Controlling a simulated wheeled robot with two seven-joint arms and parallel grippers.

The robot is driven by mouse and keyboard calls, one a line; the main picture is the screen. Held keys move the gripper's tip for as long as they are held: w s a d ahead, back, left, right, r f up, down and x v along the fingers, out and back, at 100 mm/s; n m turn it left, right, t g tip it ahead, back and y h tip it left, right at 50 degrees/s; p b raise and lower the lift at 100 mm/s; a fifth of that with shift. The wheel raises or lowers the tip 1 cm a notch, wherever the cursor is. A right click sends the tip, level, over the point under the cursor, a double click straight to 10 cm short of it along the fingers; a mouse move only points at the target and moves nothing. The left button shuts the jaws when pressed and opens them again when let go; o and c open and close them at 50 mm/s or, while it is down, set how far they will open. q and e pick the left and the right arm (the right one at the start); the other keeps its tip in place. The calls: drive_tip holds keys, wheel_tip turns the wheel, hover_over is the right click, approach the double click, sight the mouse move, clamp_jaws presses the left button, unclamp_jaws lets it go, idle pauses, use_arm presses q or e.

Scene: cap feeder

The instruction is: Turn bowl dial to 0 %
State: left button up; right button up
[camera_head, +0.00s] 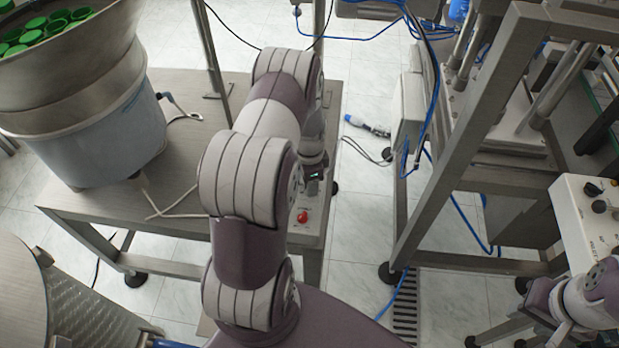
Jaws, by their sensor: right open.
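The feeder bowl (75,82), a metal bowl with green caps on a blue-grey base, stands at the left of a steel table (95,215). A small control panel with a red button (302,217) is on the table's right edge. My left arm stretches across the middle and bends down over this panel. Its gripper is mostly hidden at the panel, so its jaws and any contact do not show. The bowl dial cannot be made out. My right gripper (523,287) is at the lower right, small and dark, open, below a white control box, away from the feeder table.
The white control box (588,218) with black knobs stands at the right. A steel machine frame (440,170) with blue hoses rises right of centre. Cables lie on the table and floor.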

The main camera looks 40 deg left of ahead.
use_arm(q)
drive_tip(key=shift+w+a+f, duration=0.1)
drive_tip(key=shift+w+f, duration=0.05)
clamp_jaws()
drive_tip(key=shift+w, duration=0.1)
